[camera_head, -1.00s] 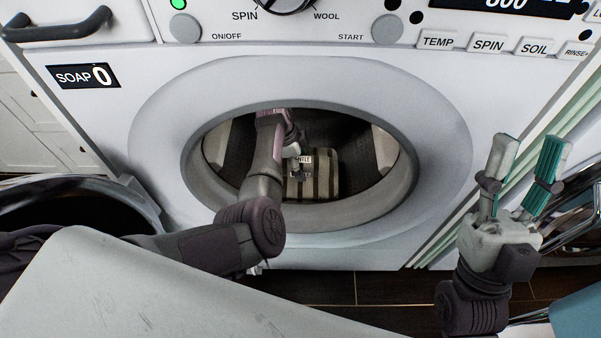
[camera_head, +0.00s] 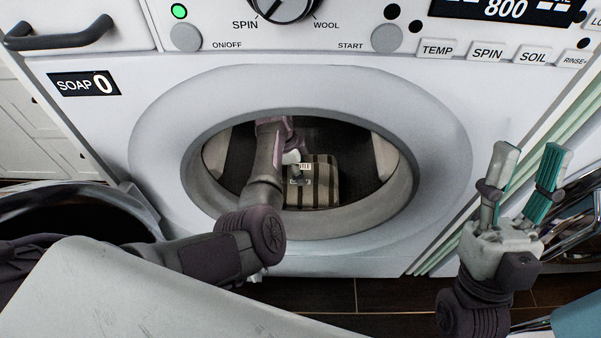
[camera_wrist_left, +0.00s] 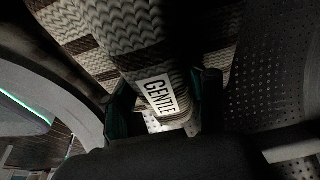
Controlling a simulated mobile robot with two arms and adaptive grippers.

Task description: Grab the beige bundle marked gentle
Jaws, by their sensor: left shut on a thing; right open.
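The beige bundle (camera_head: 322,180), with dark stripes and a pale label, sits inside the washer drum. In the left wrist view the knitted bundle (camera_wrist_left: 120,45) carries a white label (camera_wrist_left: 162,95) reading GENTLE. My left arm reaches through the round door opening. My left gripper (camera_wrist_left: 160,112) is shut on the bundle, with one finger on each side of the labelled part. In the head view the left gripper (camera_head: 297,172) is partly hidden by its own arm. My right gripper (camera_head: 525,172) is open and empty, outside the washer at the right.
The perforated drum wall (camera_wrist_left: 275,70) lies close beside the bundle. A dark round tub (camera_head: 70,205) stands at the left, and metal racks (camera_head: 580,225) stand at the right.

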